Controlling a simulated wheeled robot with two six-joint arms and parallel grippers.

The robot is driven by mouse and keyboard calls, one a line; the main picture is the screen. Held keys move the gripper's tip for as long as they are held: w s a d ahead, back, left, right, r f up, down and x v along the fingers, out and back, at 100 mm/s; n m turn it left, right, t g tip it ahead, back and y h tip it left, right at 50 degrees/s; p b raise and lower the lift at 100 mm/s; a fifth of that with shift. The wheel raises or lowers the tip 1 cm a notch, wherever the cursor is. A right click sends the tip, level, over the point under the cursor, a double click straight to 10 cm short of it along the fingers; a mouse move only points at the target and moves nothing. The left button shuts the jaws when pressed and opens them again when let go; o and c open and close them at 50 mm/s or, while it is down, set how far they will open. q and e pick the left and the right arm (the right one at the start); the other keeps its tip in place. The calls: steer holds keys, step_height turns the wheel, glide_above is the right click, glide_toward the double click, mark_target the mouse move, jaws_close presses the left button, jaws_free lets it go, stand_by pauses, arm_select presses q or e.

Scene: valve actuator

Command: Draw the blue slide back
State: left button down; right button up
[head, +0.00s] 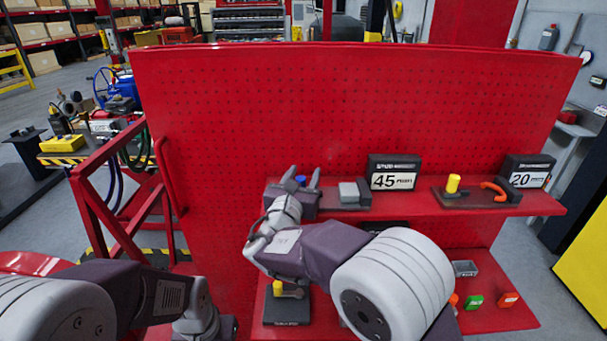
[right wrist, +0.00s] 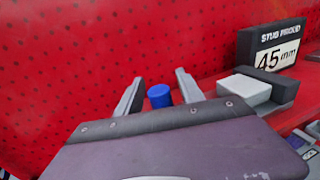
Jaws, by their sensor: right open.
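The blue slide (head: 301,180) is a small blue cylinder at the left part of the upper red shelf, left of the 45 mm display. It also shows in the right wrist view (right wrist: 159,96). My right gripper (head: 302,178) is open, with one finger on each side of the blue slide; in the right wrist view its fingers (right wrist: 160,92) stand apart from it, with a gap on both sides. The slide's base is hidden behind my gripper. My left arm comes in at the lower left; its gripper fingers do not show.
A grey block (head: 348,193) sits right of my gripper, beside the 45 mm display (head: 394,173). Further right are a yellow knob (head: 453,183), an orange handle (head: 494,190) and a 20 mm display (head: 527,172). A red pegboard (head: 350,100) rises behind. Coloured items lie on the lower shelf.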

steer(key=shift+w+f, duration=0.1)
steer(key=shift+w, duration=0.05)
jaws_close()
stand_by(1.1)
